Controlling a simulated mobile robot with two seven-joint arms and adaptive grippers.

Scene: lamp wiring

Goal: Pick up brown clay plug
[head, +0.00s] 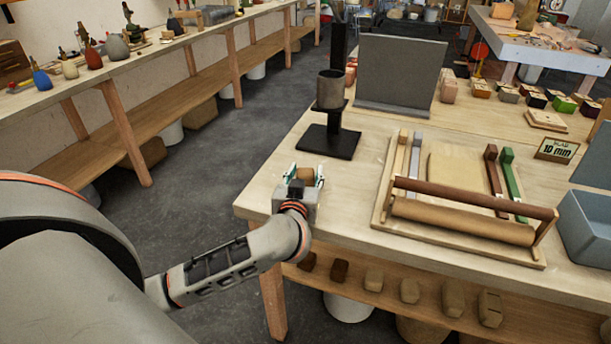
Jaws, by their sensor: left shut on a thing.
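My left gripper (305,176) is over the near left corner of the wooden worktable (262,196). Its two fingers with pale and green pads are shut on a small brown block-like thing, which I take to be the brown clay plug (305,174). The fingers and wrist hide part of it, and I cannot tell whether it touches the tabletop. My right gripper is not in view.
A black stand (329,140) with a dark cup (330,89) is just behind the gripper. A slab-rolling board with a wooden roller (463,222) lies to the right. A grey bin (590,232) is at the right edge. Several clay blocks sit on the lower shelf.

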